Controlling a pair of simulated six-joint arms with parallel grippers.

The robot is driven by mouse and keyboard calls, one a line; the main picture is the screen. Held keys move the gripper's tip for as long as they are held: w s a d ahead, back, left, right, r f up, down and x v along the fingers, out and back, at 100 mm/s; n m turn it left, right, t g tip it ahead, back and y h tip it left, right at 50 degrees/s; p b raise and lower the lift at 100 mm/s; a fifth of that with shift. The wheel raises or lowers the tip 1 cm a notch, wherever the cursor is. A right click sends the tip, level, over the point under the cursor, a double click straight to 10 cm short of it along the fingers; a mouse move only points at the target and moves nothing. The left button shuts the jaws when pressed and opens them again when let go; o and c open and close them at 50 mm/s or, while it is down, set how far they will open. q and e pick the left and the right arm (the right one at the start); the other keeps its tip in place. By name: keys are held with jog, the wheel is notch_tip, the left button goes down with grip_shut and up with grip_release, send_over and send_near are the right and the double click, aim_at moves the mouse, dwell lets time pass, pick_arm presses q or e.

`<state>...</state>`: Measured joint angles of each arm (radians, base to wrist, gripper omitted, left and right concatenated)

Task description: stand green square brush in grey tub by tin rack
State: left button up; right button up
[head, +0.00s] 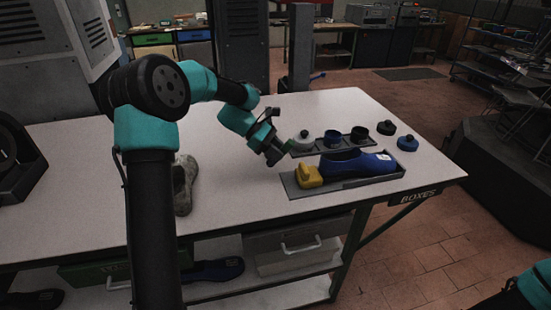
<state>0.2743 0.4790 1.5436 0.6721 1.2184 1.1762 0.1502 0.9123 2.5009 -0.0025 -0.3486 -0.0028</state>
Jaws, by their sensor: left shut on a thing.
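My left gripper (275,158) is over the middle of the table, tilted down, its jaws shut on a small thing. A thin dark-green edge shows at its fingers, which fits the green square brush, but the brush is mostly hidden and too small to make out. A pale grey rounded container (301,142) with a greenish top stands just right of the gripper; I cannot tell whether it is the grey tub. The low dark rack (345,145) beside it holds a blue tin (333,138) and a dark tin (359,134). My right gripper is out of view.
A black lid (386,128) and a blue lid (407,143) lie to the right. A grey shoe-like form (184,185) is partly behind my left arm.

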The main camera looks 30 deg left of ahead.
pick_arm(q)
jog(key=w+a+r+n+t+h, duration=0.2)
jog(key=w+a+r+n+t, duration=0.4)
jog(key=w+a+r+t, duration=0.2)
jog(key=a+t, duration=0.1)
jog(key=t, duration=0.1)
jog(key=shift+w+n+t, duration=0.3)
jog(key=shift+n, duration=0.1)
jog(key=shift+d+f, duration=0.1)
jog(key=shift+f, duration=0.15)
jog(key=shift+f, duration=4.95)
jog(key=o, duration=1.1)
jog(key=shift+c, duration=0.2)
